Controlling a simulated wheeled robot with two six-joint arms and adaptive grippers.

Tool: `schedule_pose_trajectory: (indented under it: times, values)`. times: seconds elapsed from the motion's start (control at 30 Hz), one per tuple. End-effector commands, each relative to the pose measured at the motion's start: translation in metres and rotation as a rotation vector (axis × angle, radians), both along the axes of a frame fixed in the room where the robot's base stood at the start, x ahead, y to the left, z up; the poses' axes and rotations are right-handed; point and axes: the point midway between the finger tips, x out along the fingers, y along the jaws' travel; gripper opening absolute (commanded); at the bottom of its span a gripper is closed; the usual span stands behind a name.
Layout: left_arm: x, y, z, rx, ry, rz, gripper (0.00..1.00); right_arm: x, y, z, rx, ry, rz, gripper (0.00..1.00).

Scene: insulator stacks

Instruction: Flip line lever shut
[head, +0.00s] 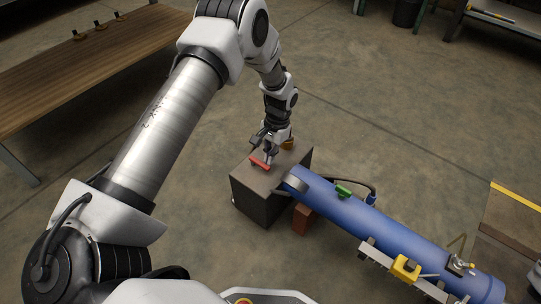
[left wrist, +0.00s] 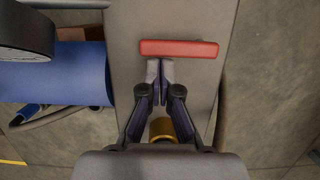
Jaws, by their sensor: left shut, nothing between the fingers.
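A red lever (head: 260,163) lies on top of a grey box (head: 266,207) at the end of a blue pipe (head: 385,226). In the left wrist view the red lever (left wrist: 179,49) lies crosswise on the box's grey face, just beyond my fingertips. My left gripper (head: 267,157) is over the box, beside the lever; it also shows in the left wrist view (left wrist: 160,68). Its fingers are together with nothing between them. I cannot tell whether the tips touch the lever. A yellow-brown round part (head: 288,144) on the box is partly hidden behind the gripper. My right gripper is not seen.
The blue pipe runs to the lower right, with a green handle (head: 343,190) and a yellow part (head: 405,267) on it. A dark hose (head: 362,183) curves behind it. A wooden table (head: 75,68) stands at the upper left. Open floor lies behind the box.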

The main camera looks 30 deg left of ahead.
Motion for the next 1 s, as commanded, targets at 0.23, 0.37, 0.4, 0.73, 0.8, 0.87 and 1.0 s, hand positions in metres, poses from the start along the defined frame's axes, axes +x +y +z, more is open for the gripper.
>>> schedule_pose_trajectory:
  times: [0.23,0.37,0.4,0.73,0.8,0.87,1.0]
  values:
    - [-0.002,-0.001,0.002,0.0,0.002,-0.042,0.0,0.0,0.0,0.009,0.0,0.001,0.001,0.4]
    - [-0.003,-0.002,0.001,0.0,0.001,-0.057,0.0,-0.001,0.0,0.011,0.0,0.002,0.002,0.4]
    - [-0.003,-0.002,0.001,0.0,0.001,-0.062,0.0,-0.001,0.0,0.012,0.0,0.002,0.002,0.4]
    - [-0.007,-0.003,0.003,0.0,0.003,-0.127,0.0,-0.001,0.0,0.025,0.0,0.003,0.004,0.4]
    - [-0.008,-0.003,0.004,0.0,0.003,-0.154,0.0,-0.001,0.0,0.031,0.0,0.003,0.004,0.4]
    - [-0.01,-0.004,0.005,0.0,0.003,-0.186,0.0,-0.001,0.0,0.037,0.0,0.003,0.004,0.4]
    - [-0.014,-0.005,0.007,-0.001,0.004,-0.284,0.0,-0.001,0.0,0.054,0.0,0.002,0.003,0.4]
